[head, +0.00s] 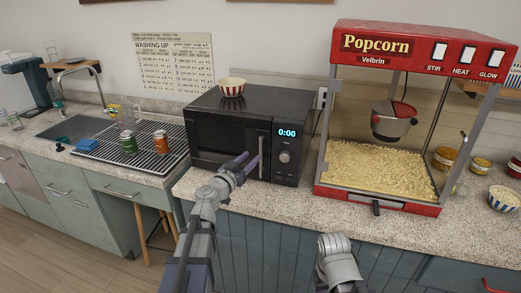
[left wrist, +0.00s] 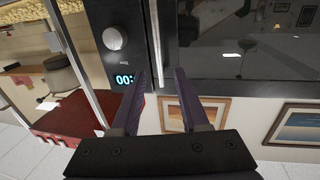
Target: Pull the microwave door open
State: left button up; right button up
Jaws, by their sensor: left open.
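The black microwave (head: 215,108) stands on the counter with its door (head: 215,140) shut. Its upright silver handle (head: 262,150) runs along the door's right edge, beside the control panel with a knob and a lit 0:00 display. My left gripper (head: 250,158) is open in front of the handle. In the left wrist view, the handle (left wrist: 155,40) lies between the two purple fingers (left wrist: 162,78) as seen from the wrist. I cannot tell whether either finger touches it. My right gripper is out of view; only part of my right arm shows at the bottom.
A striped bowl (head: 232,87) sits on top of the microwave. A red popcorn machine (head: 375,190) stands close on the right. On the left, a green can (head: 129,143) and an orange can (head: 161,141) stand on the drying rack beside the sink. The counter's front edge runs below.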

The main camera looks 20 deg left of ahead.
aim_at(260, 149)
pick_arm(q)
jog(key=x, duration=0.7)
jog(key=shift+w+d, duration=0.15)
jog(key=shift+w, duration=0.25)
jog(key=shift+c, duration=0.2)
grip_shut()
dwell(0.8)
